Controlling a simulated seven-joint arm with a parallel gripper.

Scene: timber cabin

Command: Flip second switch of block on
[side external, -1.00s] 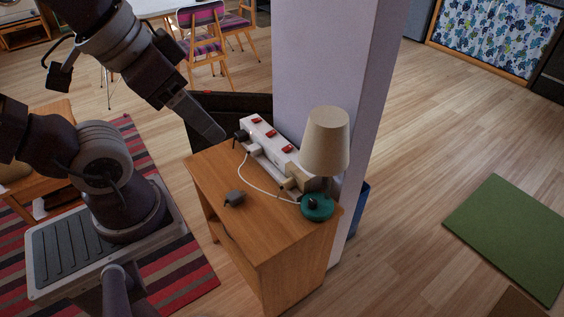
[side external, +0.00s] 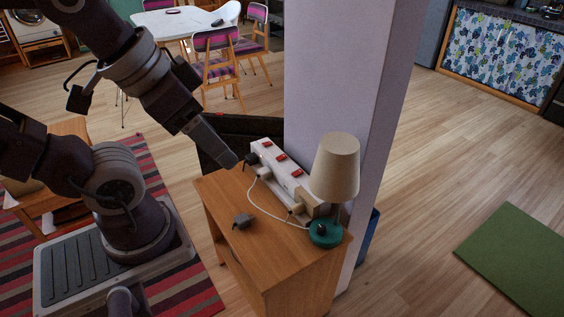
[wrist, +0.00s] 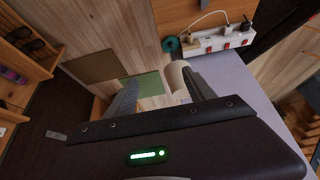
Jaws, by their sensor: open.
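The white switch block (side external: 268,158) lies along the back edge of the small wooden desk, against the pillar. It has three red rocker switches: one at the far end (side external: 267,144), a middle one (side external: 281,157) and one nearer the lamp (side external: 296,173). Their on or off positions are too small to tell. The block also shows at the upper right of the wrist view (wrist: 216,39). My gripper (side external: 234,162) hangs beside the block's far end, apparently above the desk edge. In the wrist view its two fingers (wrist: 162,93) are apart with nothing gripped.
A lamp with a cream shade (side external: 335,165) and green base (side external: 325,233) stands at the block's near end. A black plug (side external: 251,159) sits at the far end. A white cord and a loose grey adapter (side external: 243,221) lie on the desk (side external: 225,195). The pillar (side external: 345,80) rises behind.

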